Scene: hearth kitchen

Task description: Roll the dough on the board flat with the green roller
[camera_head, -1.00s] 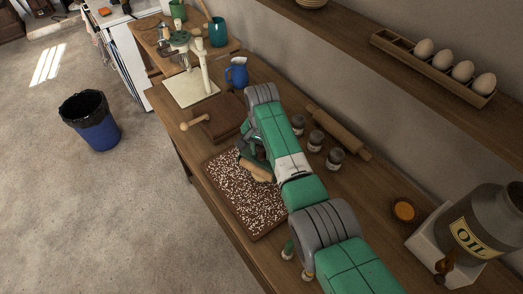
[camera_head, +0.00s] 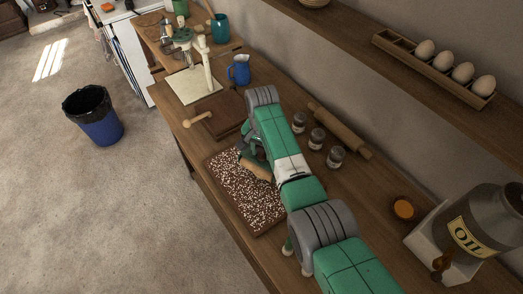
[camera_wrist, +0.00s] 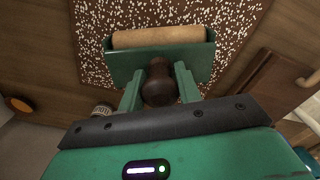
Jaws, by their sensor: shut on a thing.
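The board (camera_head: 247,205) lies on the wooden counter, dark brown and covered in white specks. It also fills the top of the wrist view (camera_wrist: 232,22). I cannot make out a separate lump of dough on it; the roller and arm hide part of the board. The roller has a tan cylinder (camera_wrist: 158,37) in a green frame with a dark brown handle (camera_wrist: 158,85). My gripper (camera_wrist: 158,90) is shut on that handle, one finger on each side. In the head view my gripper (camera_head: 250,158) holds the roller over the board's far right part; contact with the surface is unclear.
Several small jars (camera_head: 317,138) and a wooden rolling pin (camera_head: 340,132) stand and lie right of my arm. A brown slab with a wooden handle (camera_head: 200,120) lies beyond the board. A blue jug (camera_head: 238,70) stands farther back. An oil can (camera_head: 475,225) is at right.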

